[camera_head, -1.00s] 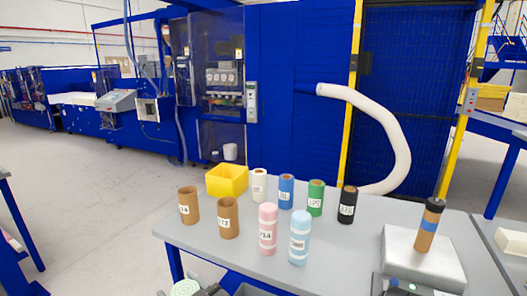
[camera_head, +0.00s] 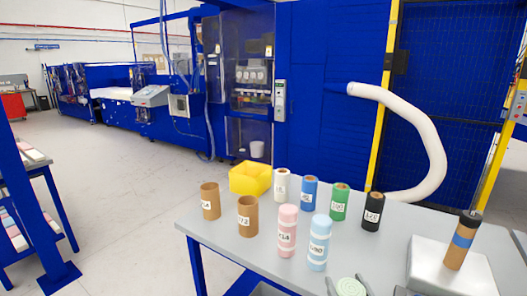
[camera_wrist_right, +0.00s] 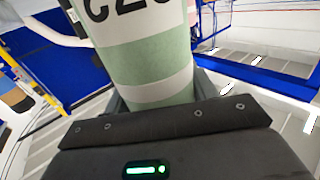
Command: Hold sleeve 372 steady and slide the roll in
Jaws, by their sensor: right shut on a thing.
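A brown cardboard sleeve (camera_head: 248,217), its label ending in "72", stands upright near the left front of the grey table. Another brown sleeve (camera_head: 210,201) stands to its left. My right gripper (camera_head: 347,287) is shut on a pale green roll (camera_head: 350,287), seen end-on at the bottom of the head view. In the right wrist view the green roll (camera_wrist_right: 155,65) has white bands and a partly cut-off dark label. The gripper is apart from the brown sleeves, to their right and nearer. My left gripper is not seen.
Pink (camera_head: 287,232) and light blue (camera_head: 319,243) rolls stand right of the sleeve. White, blue, green and black rolls (camera_head: 372,212) stand behind, beside a yellow bin (camera_head: 250,178). A brown tube with a blue band (camera_head: 461,243) stands on a light grey block (camera_head: 440,274).

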